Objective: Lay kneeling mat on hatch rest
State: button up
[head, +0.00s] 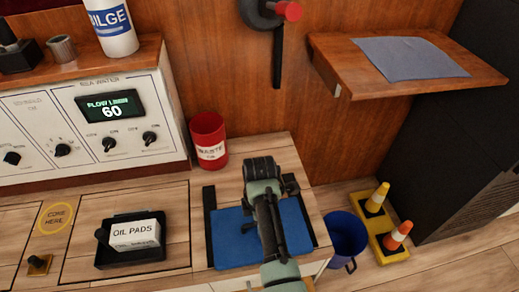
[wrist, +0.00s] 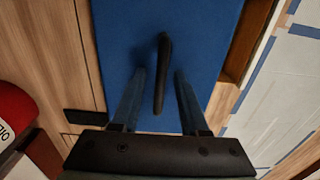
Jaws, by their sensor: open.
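The blue kneeling mat (head: 236,240) lies flat on the wooden counter, partly hidden by my arm in the head view. In the wrist view the mat (wrist: 205,45) fills the middle and has a dark bar-shaped handle (wrist: 163,60). My gripper (wrist: 160,78) is open above the mat, one finger on each side of the handle, with nothing clamped; contact cannot be told. Black strips, one at the left (head: 209,212) and one at the right (head: 306,218), flank the mat. I cannot tell whether they belong to the hatch rest.
A red waste can (head: 208,140) stands behind the mat. A tray with an oil pads box (head: 136,234) is to the left. A wooden shelf (head: 350,78) with a grey-blue cloth (head: 410,58) juts out at upper right. A blue bucket (head: 346,238) and small cones (head: 396,234) stand on the floor.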

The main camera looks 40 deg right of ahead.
notch_tip(320, 180, up, 12)
jog(key=p, duration=0.5)
jog(key=shift+r, duration=0.15)
jog(key=shift+w, duration=0.1)
jog(key=w+a+r+m+t+h, duration=0.1)
jog(key=w+a+r+m+t, duration=0.25)
jog(key=r, duration=0.55)
jog(key=w+a+r+t+h, duration=0.1)
jog(key=w+a+r+t, duration=0.1)
jog(key=w+r+t, duration=0.4)
jog(key=w+a+r+m+t+h, duration=0.1)
jog(key=w+a+r+m+t, duration=0.1)
jog(key=w+r, duration=0.7)
jog(key=s+a+r+m+t, duration=0.1)
jog(key=s+a+r+t, duration=0.15)
jog(key=r, duration=0.45)
jog(key=s+a+r+m+t, duration=0.1)
jog(key=a+r+t, duration=0.2)
jog(key=r, duration=0.4)
jog(key=s+a+r+m+t, duration=0.1)
jog(key=s+a+r+t, duration=0.15)
jog(key=r, duration=0.45)
jog(key=s+a+r+m+t+y, duration=0.1)
jog(key=s+a+r+m+t, duration=0.1)
jog(key=s+r, duration=0.6)
jog(key=s+a+r+m+t+y, duration=0.2)
jog(key=s+a+r+t, duration=0.3)
jog(key=s+r, duration=0.3)
jog(key=shift+r+t, duration=0.45)
jog(key=shift+r, duration=0.15)
